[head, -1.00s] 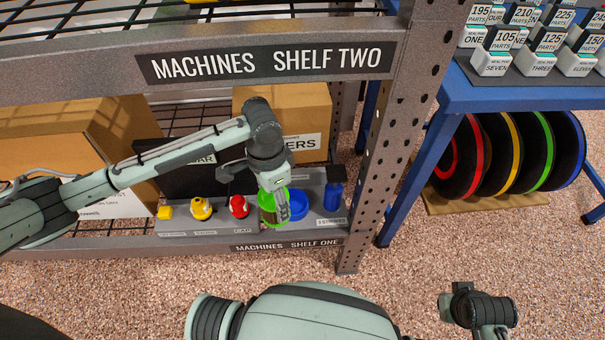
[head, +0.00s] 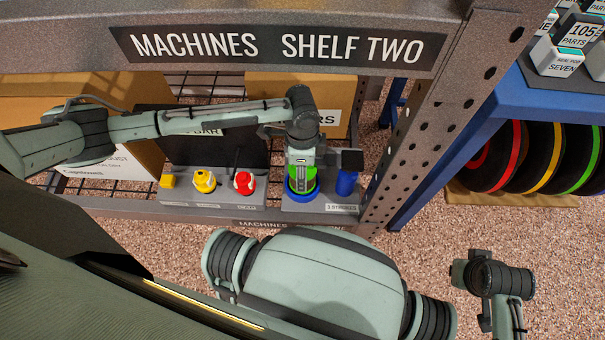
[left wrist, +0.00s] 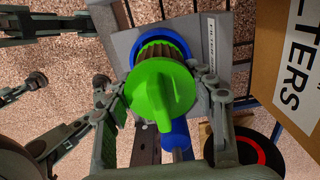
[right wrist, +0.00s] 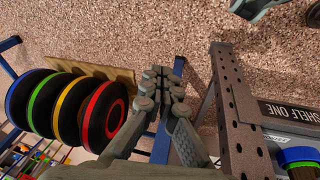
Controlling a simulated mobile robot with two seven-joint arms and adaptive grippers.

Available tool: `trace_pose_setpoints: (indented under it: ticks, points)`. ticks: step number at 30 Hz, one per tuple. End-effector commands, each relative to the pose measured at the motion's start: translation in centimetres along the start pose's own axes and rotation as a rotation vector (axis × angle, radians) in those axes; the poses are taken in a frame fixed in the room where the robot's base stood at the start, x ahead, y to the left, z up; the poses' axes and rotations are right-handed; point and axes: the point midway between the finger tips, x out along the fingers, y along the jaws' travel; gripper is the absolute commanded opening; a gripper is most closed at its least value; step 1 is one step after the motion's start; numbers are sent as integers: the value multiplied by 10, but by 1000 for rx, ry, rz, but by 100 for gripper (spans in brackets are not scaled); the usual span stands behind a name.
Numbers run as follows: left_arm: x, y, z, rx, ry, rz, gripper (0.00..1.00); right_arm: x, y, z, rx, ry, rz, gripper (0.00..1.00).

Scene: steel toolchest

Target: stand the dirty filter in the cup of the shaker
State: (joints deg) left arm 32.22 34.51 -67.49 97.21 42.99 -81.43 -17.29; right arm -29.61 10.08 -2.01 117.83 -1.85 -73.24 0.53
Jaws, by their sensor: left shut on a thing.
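The dirty filter (left wrist: 158,90) has a green cap with a raised grip and a brown pleated body. My left gripper (left wrist: 164,100) is shut on its green cap, one finger on each side. The filter is at the blue cup (left wrist: 143,44) of the shaker; in the left wrist view the cup's rim shows around the pleats. In the head view the filter (head: 300,183) stands upright with the cup (head: 300,196) at its lower end. I cannot tell how deep it sits. My right gripper (right wrist: 160,85) is empty and shut, away from the shelf.
A blue cylinder with a dark top (head: 346,183) stands right of the cup. Yellow (head: 204,181) and red (head: 244,182) items stand to the left. A cardboard box (head: 265,90) is behind, a perforated post (head: 440,120) to the right, and the upper shelf beam (head: 80,45) overhead.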

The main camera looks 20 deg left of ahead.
Motion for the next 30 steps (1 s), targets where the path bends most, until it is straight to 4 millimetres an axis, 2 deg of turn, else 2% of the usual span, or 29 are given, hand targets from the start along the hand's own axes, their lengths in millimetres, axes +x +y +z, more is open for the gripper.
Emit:
trace_pose_setpoints:
  ticks: [3,5,8,19,20,21,24,30]
  points:
    - [20,1,0,-1,-1,3,25,-4,2,-1,-4,0,6,0]
    - [25,1,0,0,-1,2,25,-9,3,-4,-6,8,9,0]
    - [25,0,0,0,1,0,25,-15,5,-8,-8,18,12,0]
    - [31,0,0,0,0,0,25,-11,4,-5,-8,9,11,0]
    - [31,0,0,0,0,0,57,-11,4,-5,-7,9,11,0]
    - [31,0,0,0,0,0,62,-11,4,-5,-6,10,10,0]
    - [31,0,0,0,0,0,75,-11,2,-5,-4,11,7,0]
    - [31,0,0,0,0,0,76,-11,-1,-6,2,12,1,0]
